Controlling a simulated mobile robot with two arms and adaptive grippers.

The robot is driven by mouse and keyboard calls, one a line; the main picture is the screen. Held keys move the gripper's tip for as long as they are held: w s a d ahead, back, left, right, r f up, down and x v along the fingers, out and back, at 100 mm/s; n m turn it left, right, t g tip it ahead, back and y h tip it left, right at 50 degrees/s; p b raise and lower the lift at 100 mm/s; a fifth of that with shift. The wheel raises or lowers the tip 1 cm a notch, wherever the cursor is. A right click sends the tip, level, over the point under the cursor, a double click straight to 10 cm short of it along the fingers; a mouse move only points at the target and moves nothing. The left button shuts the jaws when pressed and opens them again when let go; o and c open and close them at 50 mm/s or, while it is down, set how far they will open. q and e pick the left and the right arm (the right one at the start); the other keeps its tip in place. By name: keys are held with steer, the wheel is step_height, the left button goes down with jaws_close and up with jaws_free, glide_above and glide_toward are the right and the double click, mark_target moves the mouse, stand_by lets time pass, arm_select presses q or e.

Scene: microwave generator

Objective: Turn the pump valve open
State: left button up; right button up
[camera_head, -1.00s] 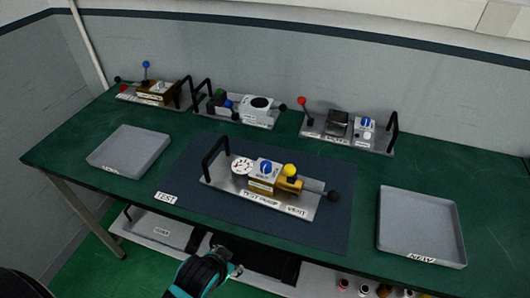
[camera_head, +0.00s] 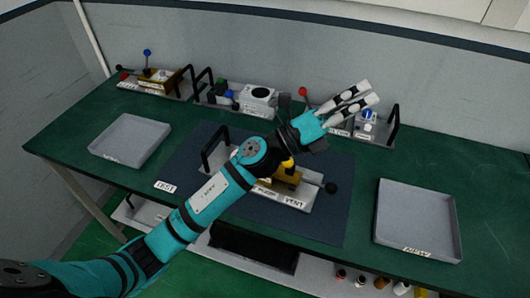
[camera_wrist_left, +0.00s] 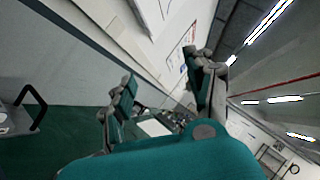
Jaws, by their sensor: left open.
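The test pump unit (camera_head: 297,202) is a silver plate on the dark mat in the middle of the bench. My left forearm covers its left part, including the gauge and blue knob. A yellow ball (camera_head: 288,163), a brass-coloured block (camera_head: 284,180) and a black ball knob (camera_head: 331,188) still show; a VENT label is at the plate's front. Which part is the pump valve I cannot tell. My left gripper (camera_head: 373,92) is open and empty, raised above the back of the bench and pointing right, apart from the unit. Its fingers (camera_wrist_left: 165,68) are spread in the left wrist view.
Back-row units stand along the wall: one with a blue ball lever (camera_head: 147,53), one with a round black top (camera_head: 260,93), one with a red ball lever (camera_head: 303,92), partly behind my gripper. Grey trays lie left (camera_head: 130,138) and right (camera_head: 418,220). A shelf runs below the bench.

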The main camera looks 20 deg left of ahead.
arm_select(q)
step_height(320, 180, down, 9)
steer(key=d+m+g+y, duration=0.2)
steer(key=m+g+y, duration=0.6)
steer(key=m+g, duration=0.75)
steer(key=w+a+r+m+t+y, duration=0.1)
steer(key=w+a+m+y, duration=0.1)
steer(key=a+y, duration=0.65)
steer(key=w+a+m+t+y, duration=0.2)
steer(key=a+y, duration=0.1)
steer(key=a, duration=1)
steer(key=f+p, duration=0.3)
steer(key=f, duration=0.5)
steer(key=f+p, duration=0.2)
steer(key=f, duration=0.6)
steer(key=shift+w+p, duration=0.2)
steer(key=shift+p, duration=0.2)
steer(key=shift+f, duration=0.45)
